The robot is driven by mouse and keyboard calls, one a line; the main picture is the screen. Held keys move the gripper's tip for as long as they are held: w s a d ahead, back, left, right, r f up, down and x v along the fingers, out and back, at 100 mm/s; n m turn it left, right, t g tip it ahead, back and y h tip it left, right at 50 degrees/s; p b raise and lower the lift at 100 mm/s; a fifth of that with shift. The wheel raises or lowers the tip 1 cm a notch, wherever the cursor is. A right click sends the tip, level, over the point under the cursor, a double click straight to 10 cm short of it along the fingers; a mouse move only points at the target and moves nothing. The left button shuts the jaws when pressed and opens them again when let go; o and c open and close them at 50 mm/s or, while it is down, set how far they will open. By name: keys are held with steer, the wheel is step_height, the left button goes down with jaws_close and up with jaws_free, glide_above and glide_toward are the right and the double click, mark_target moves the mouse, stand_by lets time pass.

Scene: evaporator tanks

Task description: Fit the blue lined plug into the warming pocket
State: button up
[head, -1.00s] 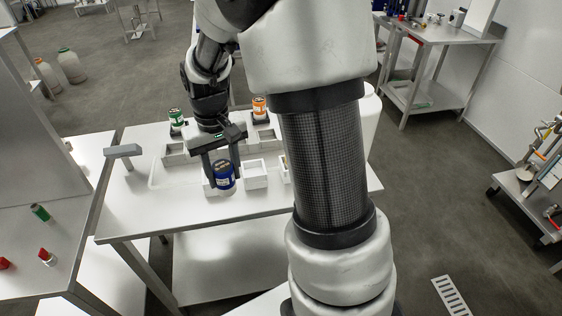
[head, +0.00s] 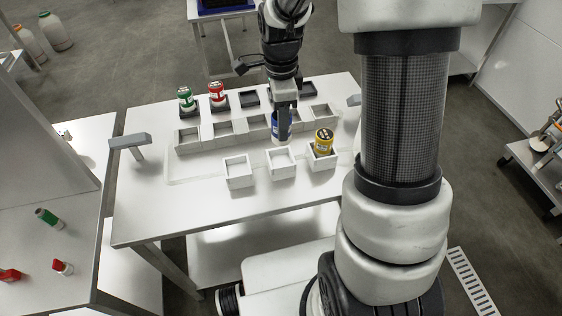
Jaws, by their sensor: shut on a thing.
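The blue plug (head: 281,128) with a white lower band is upright in my gripper (head: 284,108). My gripper points down and is shut on its upper part. It is over the table, behind the middle front white pocket (head: 281,163) and left of the yellow plug. The plug hides part of the grey pocket row behind it; I cannot tell if its base touches anything. The left front white pocket (head: 238,173) is empty. Grey pockets (head: 188,138) form a row behind. No marking shows which is the warming pocket.
A yellow plug (head: 324,140) sits in the right front pocket (head: 322,161). A green-topped plug (head: 186,97) and a red one (head: 217,94) stand on dark pads at the back. A grey bracket (head: 130,142) rises at the table's left. The table's front strip is clear.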

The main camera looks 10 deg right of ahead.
steer(key=shift+f+m, duration=0.3)
step_height(320, 180, down, 10)
steer(key=shift+w+r, duration=0.1)
steer(key=shift+r, duration=0.15)
steer(key=shift+f, duration=0.25)
steer(key=o, duration=1.2)
steer(key=shift+r, duration=0.15)
